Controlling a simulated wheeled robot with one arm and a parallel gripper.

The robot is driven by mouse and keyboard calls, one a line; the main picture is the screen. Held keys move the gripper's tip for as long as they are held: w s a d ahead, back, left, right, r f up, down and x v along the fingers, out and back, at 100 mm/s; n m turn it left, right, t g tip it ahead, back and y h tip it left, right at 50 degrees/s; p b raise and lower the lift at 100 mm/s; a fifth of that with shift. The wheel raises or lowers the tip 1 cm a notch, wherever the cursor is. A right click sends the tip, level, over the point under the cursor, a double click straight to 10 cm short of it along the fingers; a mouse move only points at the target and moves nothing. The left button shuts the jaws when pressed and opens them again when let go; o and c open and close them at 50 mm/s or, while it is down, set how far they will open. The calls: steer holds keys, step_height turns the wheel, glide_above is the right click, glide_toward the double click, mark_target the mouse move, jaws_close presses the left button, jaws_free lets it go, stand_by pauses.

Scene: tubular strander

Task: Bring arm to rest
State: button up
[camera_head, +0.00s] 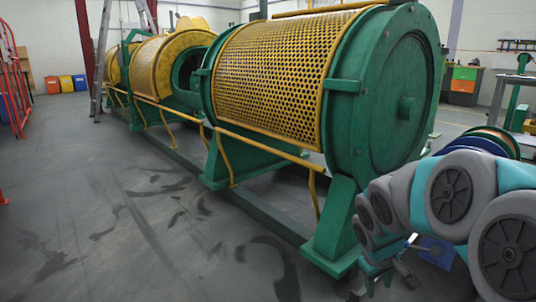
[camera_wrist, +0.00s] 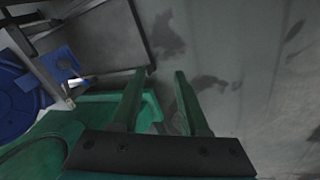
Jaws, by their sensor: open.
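My arm (camera_head: 450,195) reaches in from the lower right in the head view, folded, with its end hanging low. My gripper (camera_head: 385,275) is small there, in front of the green foot of the strander, and its fingers are hard to make out. In the wrist view my gripper (camera_wrist: 155,85) shows two green fingers apart with nothing between them. Grey floor and part of a green surface lie beyond the fingertips. I cannot tell whether a finger touches that surface.
The green and yellow strander (camera_head: 280,75) fills the middle, its green support (camera_head: 335,225) close beside my gripper. Blue and orange reels (camera_head: 485,140) stand behind my arm. A blue round part (camera_wrist: 15,95) shows in the wrist view. The floor (camera_head: 100,220) at left is clear.

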steer(key=s+a+m+g+y, duration=0.1)
steer(key=s+a, duration=0.3)
steer(key=s, duration=0.6)
steer(key=s+a+f+m+g+y, duration=0.1)
steer(key=s+a+g, duration=0.15)
steer(key=s, duration=0.65)
steer(key=s+a+m+g+y, duration=0.15)
steer(key=s+a, duration=0.25)
steer(key=s, duration=0.6)
steer(key=s+a+p+v, duration=0.1)
steer(key=s+p+v, duration=0.2)
steer(key=p+v, duration=1.1)
steer(key=shift+w+d+r+t+h, duration=0.2)
steer(key=shift+w+r+t+h, duration=0.1)
steer(key=shift+r+h, duration=0.1)
